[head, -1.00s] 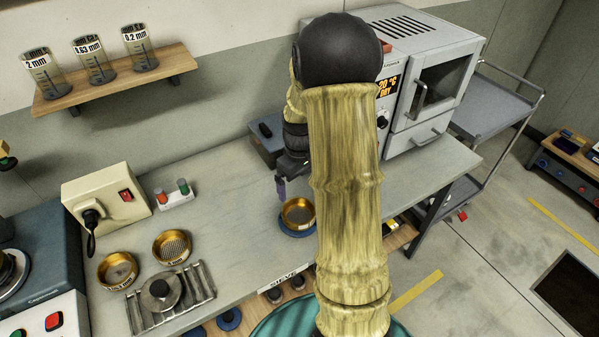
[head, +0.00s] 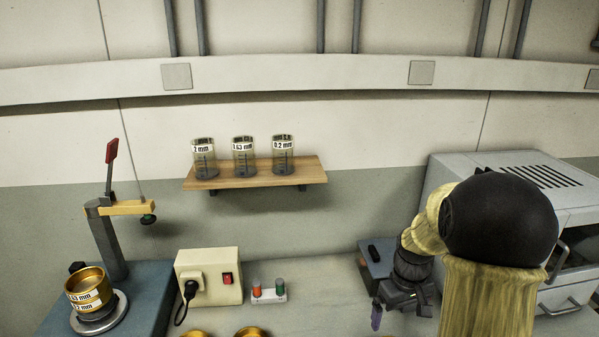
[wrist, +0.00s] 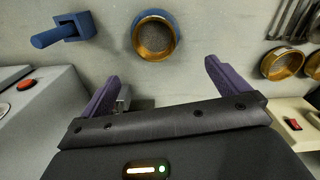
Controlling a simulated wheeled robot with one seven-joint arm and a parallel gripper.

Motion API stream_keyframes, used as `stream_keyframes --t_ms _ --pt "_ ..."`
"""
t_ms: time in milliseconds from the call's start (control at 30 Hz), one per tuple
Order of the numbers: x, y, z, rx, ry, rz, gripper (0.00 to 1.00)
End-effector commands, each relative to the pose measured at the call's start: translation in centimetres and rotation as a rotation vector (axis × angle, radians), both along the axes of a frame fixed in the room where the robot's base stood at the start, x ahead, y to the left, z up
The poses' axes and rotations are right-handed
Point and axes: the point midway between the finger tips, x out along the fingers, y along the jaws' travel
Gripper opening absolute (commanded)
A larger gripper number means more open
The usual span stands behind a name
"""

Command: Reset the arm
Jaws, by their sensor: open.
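My arm stands at the right in the head view, bent over at a dark round joint.
The oven (head: 565,200) is close to the right of my arm. A wall shelf (head: 255,174) holds three labelled beakers. A cream switch box (head: 208,277) and a sieve shaker (head: 100,290) with stacked sieves stand left. The bench (head: 325,290) between is mostly clear.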

Motion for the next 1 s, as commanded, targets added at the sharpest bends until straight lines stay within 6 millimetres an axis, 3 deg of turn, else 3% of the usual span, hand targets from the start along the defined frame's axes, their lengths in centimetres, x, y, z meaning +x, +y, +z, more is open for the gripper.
stream_keyframes --t_ms 200,400,567,1000 --pt "-4.5 6.6 1.6 -0.007 -0.095 -0.08 1.0" --pt "-9.7 11.1 2.0 0.019 -0.187 -0.171 1.0" --pt "-11.3 12.1 1.9 0.034 -0.211 -0.205 1.0" --pt "-11.2 12.0 1.9 0.034 -0.211 -0.207 1.0"
